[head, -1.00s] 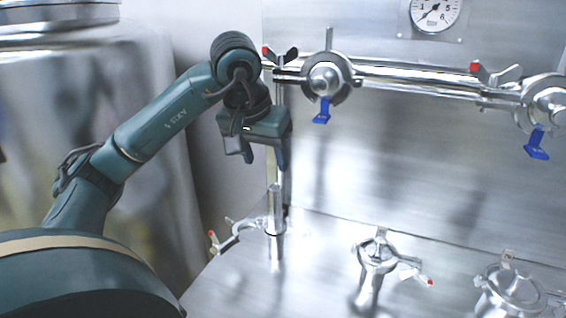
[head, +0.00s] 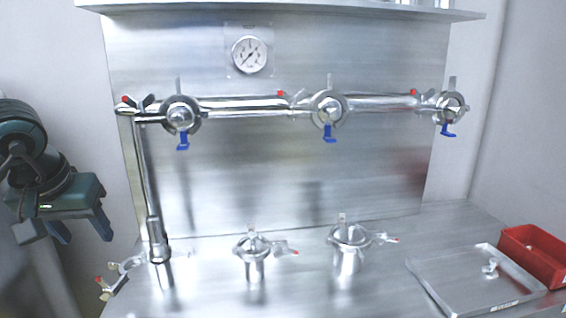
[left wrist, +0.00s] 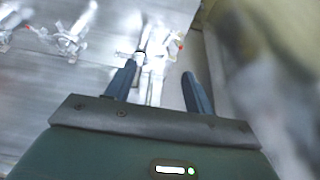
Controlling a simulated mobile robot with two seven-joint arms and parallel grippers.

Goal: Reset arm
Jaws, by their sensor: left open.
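My left gripper (head: 80,232) hangs at the left edge of the head view, pointing down, open with nothing between its fingers. It is left of the steel stand pipe (head: 157,240) and apart from it in that view. In the left wrist view the two fingers of my left gripper (left wrist: 160,85) are spread apart above the blurred bench, with blurred steel fittings beyond them. My right gripper is in neither view.
A horizontal steel pipe (head: 245,105) with several blue-handled valves runs along the back panel under a gauge (head: 249,55). Clamp fittings (head: 256,250) stand on the bench. A metal tray (head: 470,285) and a red bin (head: 535,255) are at the right.

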